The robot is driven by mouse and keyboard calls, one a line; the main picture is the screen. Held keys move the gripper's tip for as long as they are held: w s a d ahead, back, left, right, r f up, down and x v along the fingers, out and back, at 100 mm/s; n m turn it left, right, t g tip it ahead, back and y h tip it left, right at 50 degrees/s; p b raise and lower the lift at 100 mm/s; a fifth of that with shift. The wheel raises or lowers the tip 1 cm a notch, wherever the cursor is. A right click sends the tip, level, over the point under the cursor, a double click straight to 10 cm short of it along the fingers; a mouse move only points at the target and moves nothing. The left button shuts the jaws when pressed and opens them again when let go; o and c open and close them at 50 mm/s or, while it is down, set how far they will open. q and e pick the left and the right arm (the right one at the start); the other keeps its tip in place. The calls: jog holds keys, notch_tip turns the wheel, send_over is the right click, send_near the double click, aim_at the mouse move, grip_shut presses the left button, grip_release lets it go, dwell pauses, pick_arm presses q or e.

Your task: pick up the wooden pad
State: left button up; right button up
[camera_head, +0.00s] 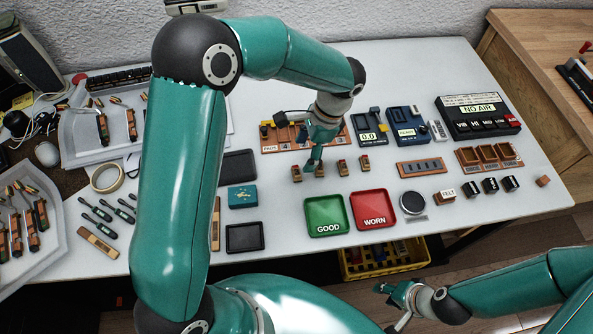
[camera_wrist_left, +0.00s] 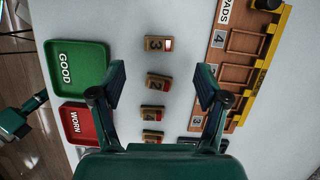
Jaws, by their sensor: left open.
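Several small wooden pads with red and white ends stand in a row on the white table. The end pad, marked 3, shows in the left wrist view (camera_wrist_left: 158,44) and in the head view (camera_head: 297,173). A second pad, marked 2 (camera_wrist_left: 158,82), appears between the fingers of my left gripper (camera_wrist_left: 160,80). Two more pads (camera_wrist_left: 153,113) lie nearer the palm. My left gripper (camera_head: 314,158) is open and empty, pointing down over the row; its exact height is unclear. My right gripper (camera_head: 400,298) hangs low in front of the table, its jaws too small to read.
A wooden pad rack (camera_wrist_left: 240,70) with numbered slots lies beside the row. The green GOOD tray (camera_head: 326,215) and red WORN tray (camera_head: 373,209) stand on the near side. Blue devices (camera_head: 406,124) stand to the right.

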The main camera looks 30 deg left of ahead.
aim_at(297, 170)
pick_arm(q)
jog(key=shift+p+x, duration=0.35)
jog(key=shift+x, duration=3.35)
jog(key=shift+d, duration=0.1)
jog(key=c, duration=0.9)
